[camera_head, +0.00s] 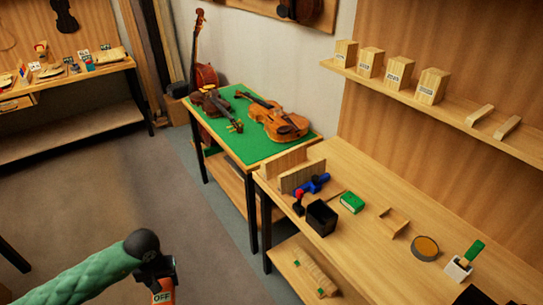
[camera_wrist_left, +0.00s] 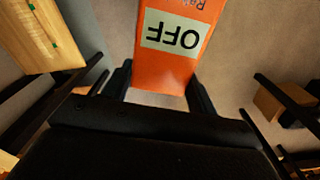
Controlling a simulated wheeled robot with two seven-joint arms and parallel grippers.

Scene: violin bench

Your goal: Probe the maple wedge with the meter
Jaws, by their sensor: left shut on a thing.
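My left gripper (camera_head: 157,276) is at the lower left of the head view, over the floor and away from the bench. It is shut on the orange meter (camera_head: 163,292). In the left wrist view the meter (camera_wrist_left: 180,75) sits between the fingers (camera_wrist_left: 160,88), and its pale display reads OFF upside down. Which piece is the maple wedge I cannot tell: two upright pale wooden pieces (camera_head: 303,175) stand at the bench's left end, and several labelled wooden blocks (camera_head: 399,73) stand on the wall shelf. My right gripper is not clearly seen.
A green-topped table (camera_head: 262,146) with violins stands behind. The floor (camera_head: 160,185) between is clear.

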